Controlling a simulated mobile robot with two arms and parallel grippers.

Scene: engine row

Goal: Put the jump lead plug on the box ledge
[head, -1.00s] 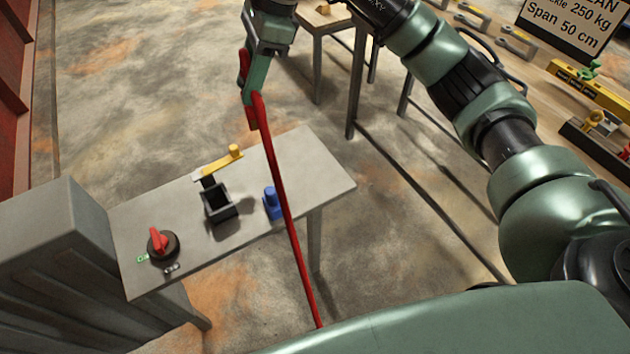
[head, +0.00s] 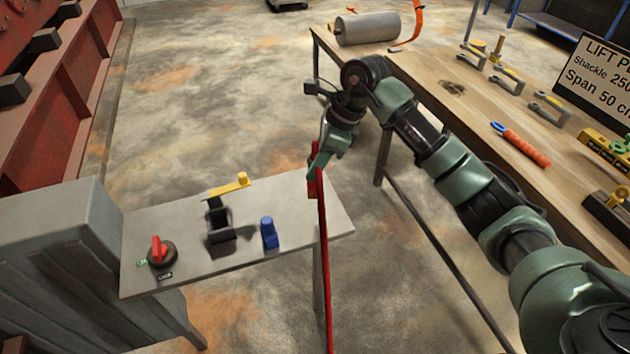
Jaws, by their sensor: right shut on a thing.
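My right gripper (head: 319,162) is shut on the red jump lead plug, which is mostly hidden by the fingers. The red lead (head: 322,240) hangs straight down from it, crossing in front of the right end of the grey box ledge (head: 290,195). The gripper shows at the ledge's far right edge in the picture; its height above the ledge is hard to tell. On the ledge are a red rotary switch (head: 158,252), a black open holder (head: 220,232), a yellow-handled lever (head: 230,187) and a blue knob-like piece (head: 268,233). My left gripper is not in view.
The grey box (head: 55,230) stands at the ledge's left end. A wooden bench (head: 450,95) at right holds a grey cylinder (head: 368,27), shackles, an orange-handled tool (head: 522,146) and a sign (head: 600,75). The ledge's right end looks bare.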

